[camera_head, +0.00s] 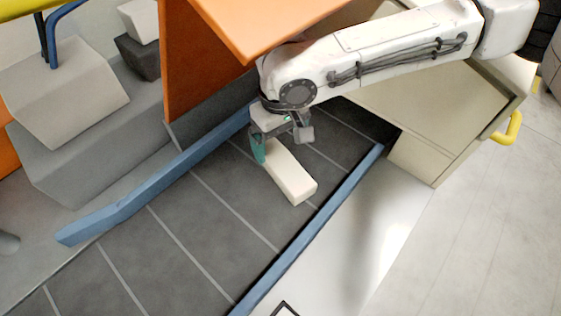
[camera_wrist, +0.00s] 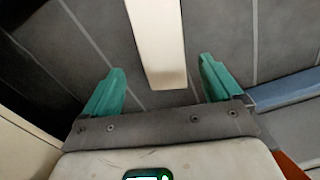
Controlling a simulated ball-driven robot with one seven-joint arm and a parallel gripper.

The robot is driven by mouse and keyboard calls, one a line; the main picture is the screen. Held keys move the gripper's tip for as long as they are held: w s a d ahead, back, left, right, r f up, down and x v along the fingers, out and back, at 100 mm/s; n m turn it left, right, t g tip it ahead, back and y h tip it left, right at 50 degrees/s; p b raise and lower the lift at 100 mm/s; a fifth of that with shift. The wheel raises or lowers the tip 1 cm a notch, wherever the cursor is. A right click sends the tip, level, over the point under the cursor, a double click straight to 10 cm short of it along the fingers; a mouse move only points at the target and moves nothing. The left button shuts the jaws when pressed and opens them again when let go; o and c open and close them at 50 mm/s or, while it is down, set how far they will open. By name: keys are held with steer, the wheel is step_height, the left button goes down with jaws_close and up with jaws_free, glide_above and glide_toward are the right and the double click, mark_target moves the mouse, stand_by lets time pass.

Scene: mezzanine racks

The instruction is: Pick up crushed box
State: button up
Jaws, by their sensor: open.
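A long, pale cream box (camera_head: 290,175) lies on the dark belt below my gripper in the head view. In the wrist view the box (camera_wrist: 158,42) runs from the top edge down to between the fingers, with its near end showing. I cannot make out crushing on it. My gripper (camera_head: 278,150) is at the box's far end in the head view. In the wrist view my gripper (camera_wrist: 158,88) is open, with a teal finger on each side of the box and visible gaps on both sides. Part of the box's far end is hidden by my gripper in the head view.
The dark belt (camera_head: 185,225) has pale cross lines and blue side rails, one on the left (camera_head: 150,190) and one on the right (camera_head: 320,225). An orange panel (camera_head: 205,60) stands close behind my arm. A beige housing (camera_head: 430,115) is at right. The belt's near part is clear.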

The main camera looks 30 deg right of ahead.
mark_target(281, 159)
steer(key=shift+s+a+f, duration=0.1)
steer(key=shift+s+f, duration=0.1)
steer(key=shift+f, duration=1.3)
steer(key=shift+s+a+f, duration=0.1)
steer(key=shift+s+f, duration=0.05)
steer(key=shift+f, duration=1.35)
steer(key=c, duration=1.1)
